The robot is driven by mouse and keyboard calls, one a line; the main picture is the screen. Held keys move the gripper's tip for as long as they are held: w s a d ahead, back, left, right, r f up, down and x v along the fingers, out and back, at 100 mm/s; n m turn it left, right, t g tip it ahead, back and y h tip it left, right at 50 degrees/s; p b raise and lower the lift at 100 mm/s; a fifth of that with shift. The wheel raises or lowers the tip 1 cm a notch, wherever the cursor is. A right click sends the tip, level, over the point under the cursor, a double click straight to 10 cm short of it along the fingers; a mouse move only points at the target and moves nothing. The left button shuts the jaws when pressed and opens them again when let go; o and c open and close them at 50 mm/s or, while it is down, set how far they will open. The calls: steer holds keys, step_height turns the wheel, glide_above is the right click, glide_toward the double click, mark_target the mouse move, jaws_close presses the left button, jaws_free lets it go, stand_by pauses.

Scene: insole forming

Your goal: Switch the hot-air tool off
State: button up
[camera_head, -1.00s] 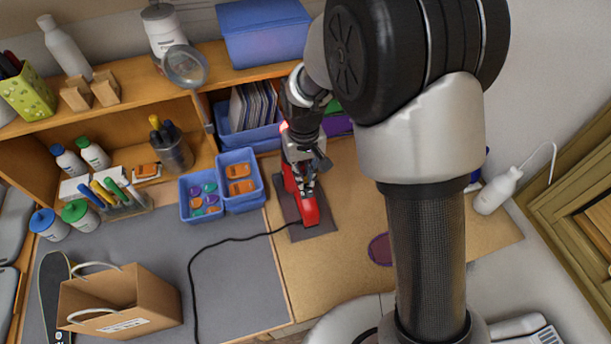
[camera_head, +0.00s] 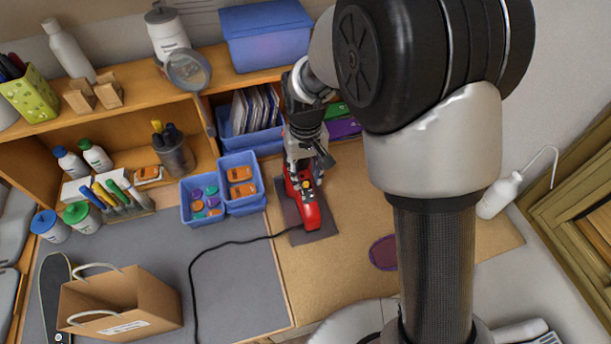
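The red hot-air tool (camera_head: 308,213) lies on a dark rectangular pad (camera_head: 322,232) on the tan part of the bench. A yellowish spot shows on its upper side near my gripper; I cannot make out the switch or its position. A black cord runs from its near end to the left. My gripper (camera_head: 306,178) is directly over the tool's far part, pointing down. It hides part of the tool. The fingers are small and overlap the tool in the picture, so I cannot tell whether they touch it or how far apart they are.
Two blue bins (camera_head: 241,185) with small parts stand just left of the tool. A shelf with blue file boxes is behind my gripper. A dark purple oval piece (camera_head: 384,252) lies to the right. A paper bag (camera_head: 120,303) stands at the front left.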

mark_target(306, 182)
step_height(306, 182, up, 10)
stand_by(0.3)
stand_by(0.4)
steer(key=s+d+r+m+t+b, duration=0.1)
steer(key=s+d+t+b, duration=0.1)
steer(key=s+d, duration=0.4)
steer(key=s+d+r+m+t+b, duration=0.2)
steer(key=s+d+b, duration=0.2)
steer(key=s, duration=1.2)
steer(key=d, duration=0.3)
steer(key=shift+d+r+t, duration=0.2)
steer(key=shift+t, duration=0.1)
steer(key=shift+a, duration=0.1)
stand_by(0.5)
